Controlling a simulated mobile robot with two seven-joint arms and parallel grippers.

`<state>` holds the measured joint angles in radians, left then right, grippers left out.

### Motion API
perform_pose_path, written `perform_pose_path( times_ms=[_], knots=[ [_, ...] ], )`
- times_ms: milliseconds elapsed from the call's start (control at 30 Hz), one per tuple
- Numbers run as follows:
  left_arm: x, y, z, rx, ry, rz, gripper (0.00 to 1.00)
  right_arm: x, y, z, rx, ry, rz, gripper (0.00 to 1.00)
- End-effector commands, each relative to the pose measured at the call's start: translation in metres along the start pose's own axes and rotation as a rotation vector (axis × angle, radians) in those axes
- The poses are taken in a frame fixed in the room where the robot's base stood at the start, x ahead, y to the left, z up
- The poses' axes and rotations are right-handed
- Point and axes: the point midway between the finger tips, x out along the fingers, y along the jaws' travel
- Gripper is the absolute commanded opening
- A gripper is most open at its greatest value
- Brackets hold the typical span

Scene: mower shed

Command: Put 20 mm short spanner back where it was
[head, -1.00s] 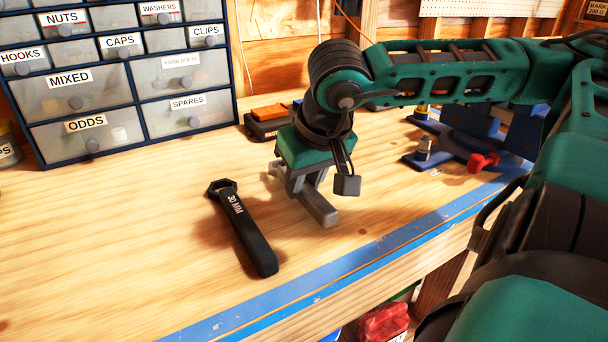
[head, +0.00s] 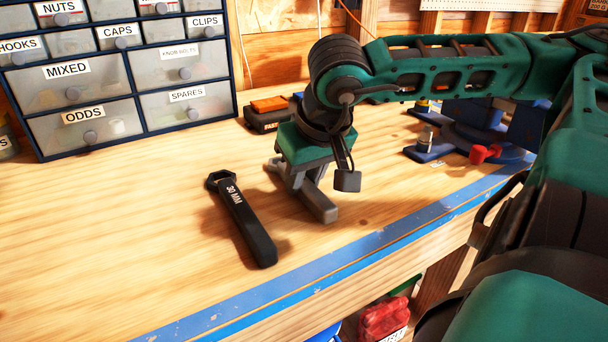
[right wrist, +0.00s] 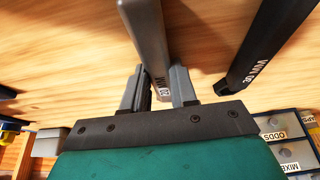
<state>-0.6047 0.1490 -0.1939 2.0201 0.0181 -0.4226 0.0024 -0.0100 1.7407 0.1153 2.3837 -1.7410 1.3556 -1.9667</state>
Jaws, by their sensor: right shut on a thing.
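My right gripper (head: 297,184) is shut on a grey spanner (head: 320,204) over the bench top. In the right wrist view the grey spanner (right wrist: 146,35) runs up between the fingers (right wrist: 160,88). A larger black spanner (head: 243,222), marked 30 MM, lies on the bench just left of my gripper. It also shows in the right wrist view (right wrist: 265,45). My left gripper is not in view.
A drawer cabinet (head: 140,72) with labelled drawers stands at the back left. A dark box with an orange top (head: 268,106) is behind my gripper. A blue vise-like tool (head: 478,130) with a red part stands at right. Blue tape (head: 290,290) marks the front edge. The left bench is clear.

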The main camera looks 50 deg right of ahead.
Motion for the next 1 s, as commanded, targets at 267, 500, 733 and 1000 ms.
perform_pose_path(
  times_ms=[267, 500, 733, 1000],
  knots=[
    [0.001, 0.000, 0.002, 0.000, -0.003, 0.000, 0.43, 0.001, 0.000, 0.000, 0.000, 0.001, 0.000, 0.46],
    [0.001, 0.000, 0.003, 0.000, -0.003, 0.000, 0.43, 0.001, 0.000, 0.000, 0.000, 0.000, 0.000, 0.57],
    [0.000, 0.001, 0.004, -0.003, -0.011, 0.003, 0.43, 0.001, 0.000, 0.001, 0.000, -0.001, 0.000, 0.57],
    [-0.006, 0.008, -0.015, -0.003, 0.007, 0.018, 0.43, -0.032, -0.001, -0.001, 0.000, 0.007, -0.002, 0.57]
  ],
)
